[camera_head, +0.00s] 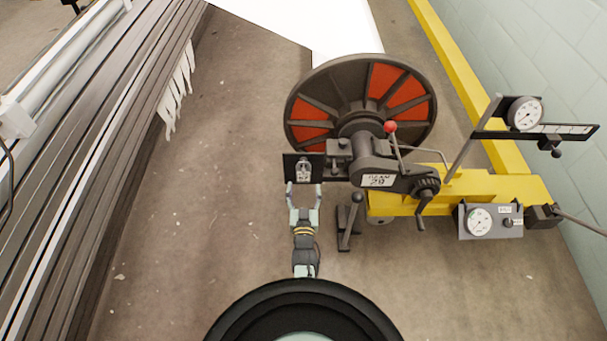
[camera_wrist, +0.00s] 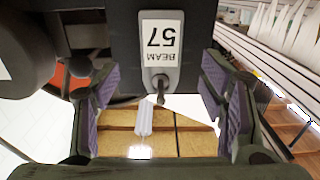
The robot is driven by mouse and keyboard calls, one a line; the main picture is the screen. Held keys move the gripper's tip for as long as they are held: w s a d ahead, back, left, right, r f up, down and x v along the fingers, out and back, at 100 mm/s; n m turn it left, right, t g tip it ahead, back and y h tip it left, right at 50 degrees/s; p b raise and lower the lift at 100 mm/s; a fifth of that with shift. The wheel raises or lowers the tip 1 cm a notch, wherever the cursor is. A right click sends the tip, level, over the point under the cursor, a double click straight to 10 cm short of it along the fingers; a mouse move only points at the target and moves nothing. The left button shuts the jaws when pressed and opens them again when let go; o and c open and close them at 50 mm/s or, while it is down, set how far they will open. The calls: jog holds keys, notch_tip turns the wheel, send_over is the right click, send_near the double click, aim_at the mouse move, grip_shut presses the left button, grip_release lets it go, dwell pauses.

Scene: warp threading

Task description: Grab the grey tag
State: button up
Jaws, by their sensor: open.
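The grey tag (camera_head: 303,170) hangs on the front of a black plate (camera_head: 289,160) beside the large reel. In the wrist view the tag (camera_wrist: 161,55) carries a white label reading "BEAM 57", upside down in the picture, with a small dark peg (camera_wrist: 160,97) at its lower end. My gripper (camera_head: 304,188) is open and empty, just in front of the plate. Its fingers stand to either side of the tag in the wrist view (camera_wrist: 158,92), with clear gaps on both sides. Neither finger visibly touches the tag.
The reel (camera_head: 405,92) with red panels stands behind the plate. A dark housing with label "29" (camera_head: 377,181), a red-knobbed lever (camera_head: 390,127) and a crank lie right. A short lever (camera_head: 350,220) stands close right of my gripper.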

aim_at(303, 177)
jog(key=w+b, duration=0.1)
jog(key=w, duration=0.4)
jog(key=shift+w+b, duration=0.35)
jog(key=shift+w, duration=0.05)
jog(key=c, duration=1)
jog(key=shift+c, duration=0.2)
jog(key=shift+r, duration=0.1)
